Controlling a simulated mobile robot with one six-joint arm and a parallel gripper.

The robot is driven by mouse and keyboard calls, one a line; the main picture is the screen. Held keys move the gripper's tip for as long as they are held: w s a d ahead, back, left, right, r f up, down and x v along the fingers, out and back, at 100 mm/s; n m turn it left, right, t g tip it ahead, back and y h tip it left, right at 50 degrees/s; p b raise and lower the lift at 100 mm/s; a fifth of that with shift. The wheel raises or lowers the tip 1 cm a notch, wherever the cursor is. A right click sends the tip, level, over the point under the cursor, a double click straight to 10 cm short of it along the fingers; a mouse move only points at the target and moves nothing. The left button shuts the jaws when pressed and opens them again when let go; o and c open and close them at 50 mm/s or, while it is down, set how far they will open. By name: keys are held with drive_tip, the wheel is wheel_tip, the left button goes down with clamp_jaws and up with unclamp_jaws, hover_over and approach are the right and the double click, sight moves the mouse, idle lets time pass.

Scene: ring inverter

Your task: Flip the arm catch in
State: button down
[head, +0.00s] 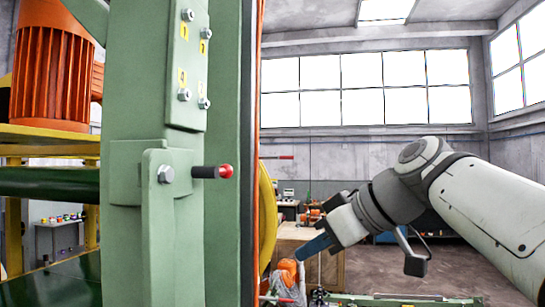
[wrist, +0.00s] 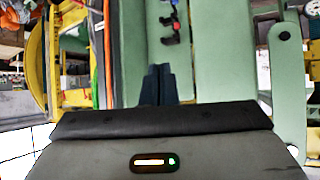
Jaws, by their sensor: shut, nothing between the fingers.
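A green upright post (head: 125,90) stands at the left of the head view. A green arm (head: 160,235) hangs down its face from a bolted pivot. A short black pin with a red knob (head: 225,171) sticks out to the right beside the pivot. I cannot tell which of these parts is the arm catch. My gripper (head: 308,248) is right of the post and lower than the knob, apart from it. Its blue fingers (wrist: 158,84) are shut and empty in the wrist view, over green metal. Small black parts with a red piece (wrist: 175,26) lie beyond the tips.
A yellow wheel edge (head: 267,215) and an orange strip stand just right of the post. An orange motor (head: 52,75) sits on a yellow frame at the left. A wooden bench (head: 325,265) is behind my gripper. A rounded green bar (wrist: 287,80) shows at the right in the wrist view.

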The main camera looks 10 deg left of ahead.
drive_tip(key=s+a+r+n+y+p, duration=0.1)
drive_tip(key=r+n, duration=0.4)
drive_tip(key=r, duration=0.5)
drive_tip(key=s+a+r+n+g+y+p, duration=0.1)
drive_tip(key=s+a+r+n+y, duration=0.2)
drive_tip(key=r, duration=0.7)
drive_tip(key=shift+s+a+r+n+g+y+p, duration=0.25)
drive_tip(key=shift+s+r+n+y, duration=0.2)
drive_tip(key=shift+n, duration=0.45)
drive_tip(key=p, duration=0.3)
hover_over(213, 172)
drive_tip(key=w, duration=0.2)
drive_tip(key=f, duration=0.3)
drive_tip(key=shift+d, duration=0.3)
drive_tip(key=shift+w+d+f+p, duration=0.25)
drive_tip(key=shift+w+f, duration=0.3)
drive_tip(key=shift+f, duration=0.3)
drive_tip(key=shift+w+d+f+p, duration=0.15)
drive_tip(key=shift+w+d+f, duration=0.1)
drive_tip(key=shift+w+f, duration=0.45)
drive_tip(key=shift+s+f, duration=0.1)
drive_tip(key=shift+s, duration=0.05)
